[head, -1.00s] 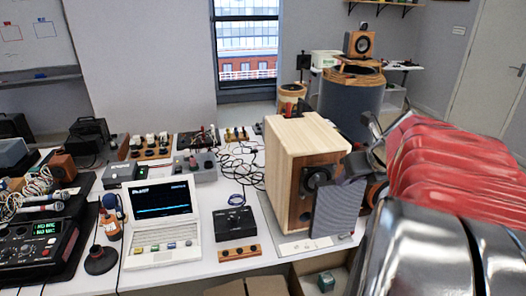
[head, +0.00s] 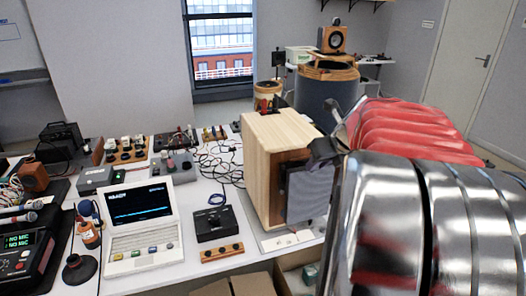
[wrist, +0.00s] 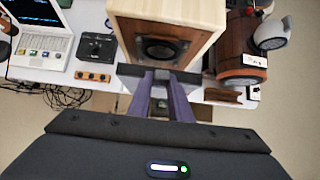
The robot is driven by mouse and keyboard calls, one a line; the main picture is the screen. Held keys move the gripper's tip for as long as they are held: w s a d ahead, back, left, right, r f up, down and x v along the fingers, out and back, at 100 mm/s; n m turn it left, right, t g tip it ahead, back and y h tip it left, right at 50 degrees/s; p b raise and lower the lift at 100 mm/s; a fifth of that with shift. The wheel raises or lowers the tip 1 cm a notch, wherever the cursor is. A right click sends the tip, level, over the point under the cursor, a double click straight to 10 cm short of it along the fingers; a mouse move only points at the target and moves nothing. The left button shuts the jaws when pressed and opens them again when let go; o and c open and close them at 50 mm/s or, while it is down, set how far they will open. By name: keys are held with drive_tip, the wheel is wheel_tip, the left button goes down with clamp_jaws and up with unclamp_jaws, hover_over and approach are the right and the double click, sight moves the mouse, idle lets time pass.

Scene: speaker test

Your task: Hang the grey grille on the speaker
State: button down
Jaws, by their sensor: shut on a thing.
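The speaker (head: 268,180) is a pale wooden box with a brown front, standing upright near the table's right end. In the wrist view its round dark driver (wrist: 160,48) shows above the gripper. My gripper (head: 325,150) is shut on the grey grille (head: 310,193) by its top edge, and the grille hangs upright before the speaker's front, covering most of it in the head view. In the wrist view the grille (wrist: 128,78) shows nearly edge-on, across the tips of my gripper (wrist: 163,80). Whether grille and speaker touch, I cannot tell.
A white laptop-like device (head: 143,230), a black box (head: 216,222) and a wooden block with knobs (head: 222,252) stand left of the speaker on the white table. Cables (head: 220,160) lie behind them. A cardboard box (head: 295,268) is below the table's front edge.

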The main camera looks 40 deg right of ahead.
drive_tip(key=w+d, duration=0.2)
drive_tip(key=w, duration=0.5)
drive_tip(key=shift+w+d, duration=0.15)
idle(0.7)
drive_tip(key=shift+s+r, duration=0.1)
drive_tip(key=shift+s, duration=0.1)
idle(0.8)
drive_tip(key=shift+w+d, duration=0.1)
drive_tip(key=shift+w, duration=0.45)
idle(2.5)
drive_tip(key=shift+f, duration=0.6)
idle(1.9)
